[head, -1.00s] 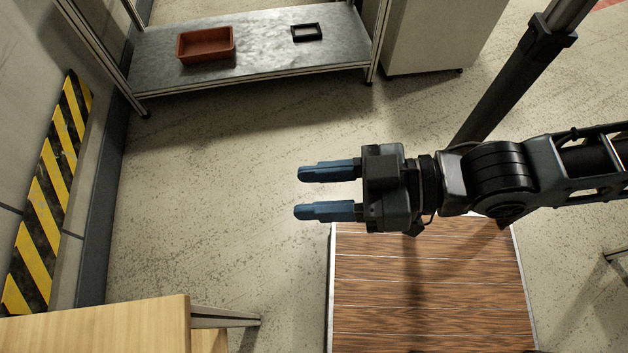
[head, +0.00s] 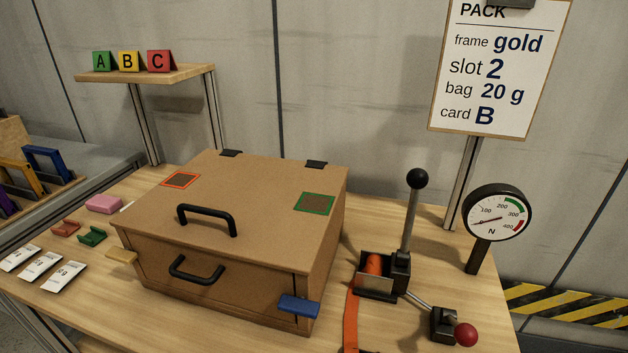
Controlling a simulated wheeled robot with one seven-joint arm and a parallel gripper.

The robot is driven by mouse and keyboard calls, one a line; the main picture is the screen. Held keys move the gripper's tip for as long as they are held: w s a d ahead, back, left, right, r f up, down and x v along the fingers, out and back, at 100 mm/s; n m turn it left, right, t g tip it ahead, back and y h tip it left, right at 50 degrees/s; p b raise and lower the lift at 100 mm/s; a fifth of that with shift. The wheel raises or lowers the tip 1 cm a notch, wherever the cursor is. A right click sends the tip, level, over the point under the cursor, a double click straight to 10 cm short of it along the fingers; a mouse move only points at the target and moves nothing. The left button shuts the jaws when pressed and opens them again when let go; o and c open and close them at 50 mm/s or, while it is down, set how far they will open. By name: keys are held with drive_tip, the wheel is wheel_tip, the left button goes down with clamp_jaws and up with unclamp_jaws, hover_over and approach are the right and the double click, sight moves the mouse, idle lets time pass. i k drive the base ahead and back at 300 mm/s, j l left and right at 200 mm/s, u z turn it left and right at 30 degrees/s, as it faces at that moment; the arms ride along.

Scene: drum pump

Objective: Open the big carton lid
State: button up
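The big carton (head: 225,291) stands on the wooden table in the head view. Its brown lid (head: 256,185) lies closed on top, with two black hinges (head: 231,153) along the back edge. A black handle (head: 207,217) is on the lid near its front edge. A second black handle (head: 196,270) is on the carton's front face. The lid bears an orange-edged square at the left and a green-edged square at the right. My gripper is not in this view now.
A lever device (head: 397,268) with an orange strap, a red-knobbed lever (head: 465,334) and a round gauge (head: 497,214) stand right of the carton. Small blocks and white bags (head: 39,264) lie left. A sign (head: 499,70) stands behind; a card shelf (head: 147,73) is back left.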

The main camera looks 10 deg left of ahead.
sight(273, 213)
drive_tip(key=u, duration=0.9)
